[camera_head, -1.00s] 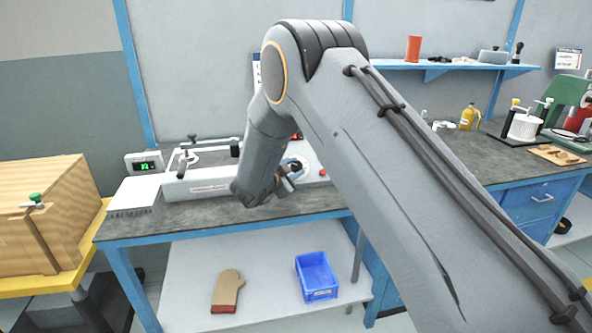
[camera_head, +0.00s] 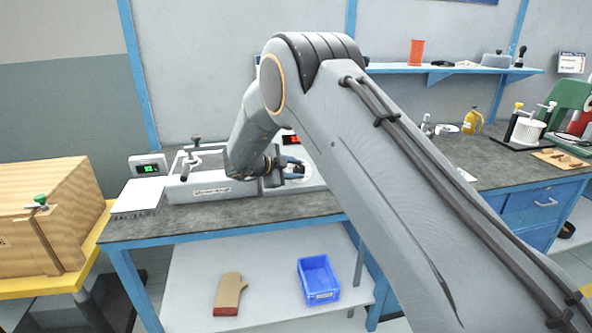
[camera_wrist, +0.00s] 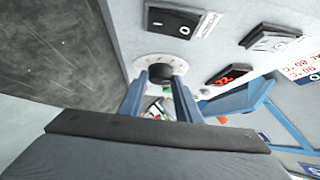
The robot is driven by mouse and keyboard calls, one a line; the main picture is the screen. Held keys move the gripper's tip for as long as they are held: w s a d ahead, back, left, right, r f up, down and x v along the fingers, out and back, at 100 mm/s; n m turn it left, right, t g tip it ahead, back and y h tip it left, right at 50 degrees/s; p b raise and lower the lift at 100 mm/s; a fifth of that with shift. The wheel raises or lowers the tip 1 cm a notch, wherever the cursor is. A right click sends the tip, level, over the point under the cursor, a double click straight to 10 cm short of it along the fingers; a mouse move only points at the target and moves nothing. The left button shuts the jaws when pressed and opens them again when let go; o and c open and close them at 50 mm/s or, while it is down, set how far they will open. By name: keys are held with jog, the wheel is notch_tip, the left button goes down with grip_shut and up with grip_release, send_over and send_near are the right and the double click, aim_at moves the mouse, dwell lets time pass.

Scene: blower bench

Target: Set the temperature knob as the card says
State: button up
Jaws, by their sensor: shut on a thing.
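The black temperature knob (camera_wrist: 160,72) sits on a pale round dial on the panel in the wrist view. My gripper (camera_wrist: 160,84) has its two blue fingers on either side of the knob, shut on it. In the head view a card is mostly hidden behind my arm.
A red-lit display (camera_wrist: 230,75) and dark rocker switches (camera_wrist: 175,22) are close to my gripper. A green-lit display (camera_head: 149,168) stands left of the machine. A blue bin (camera_head: 318,278) and a mitt (camera_head: 229,294) lie on the lower shelf.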

jog(key=o, duration=1.1)
jog(key=shift+c, duration=0.2)
jog(key=b+v, duration=0.1)
jog(key=v, duration=0.6)
jog(key=shift+s+a+r, duration=0.2)
jog(key=shift+s, duration=0.05)
